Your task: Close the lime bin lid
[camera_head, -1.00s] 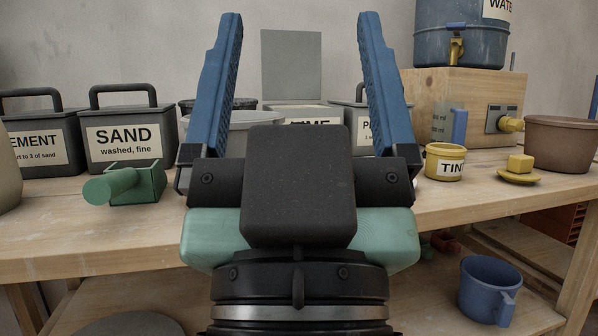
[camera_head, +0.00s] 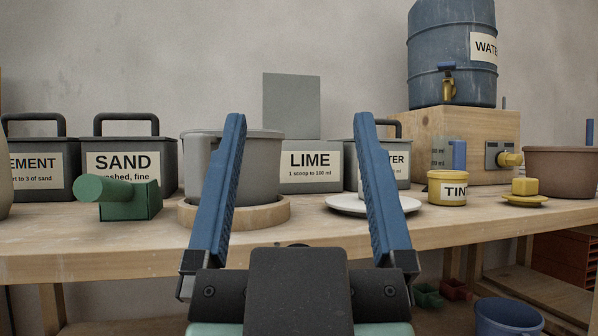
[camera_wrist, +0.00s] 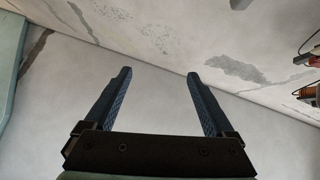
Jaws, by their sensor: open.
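The lime bin (camera_head: 311,165) stands at the back of the bench, a grey box with a white LIME label. Its lid (camera_head: 291,105) stands upright above the bin's back, a flat grey panel, so the bin is open. My gripper (camera_head: 295,118) is open and empty, its two blue fingers pointing up in front of the bin. The bin's left part is hidden behind a grey bucket.
The grey bucket (camera_head: 262,160) on a round wooden base (camera_head: 273,214) stands left of centre, before the lime bin. A white plate (camera_head: 345,205) lies to its right. Closed sand (camera_head: 127,150) and plaster (camera_head: 398,161) bins flank it. A yellow tin (camera_head: 446,188) and water barrel (camera_head: 452,60) are right.

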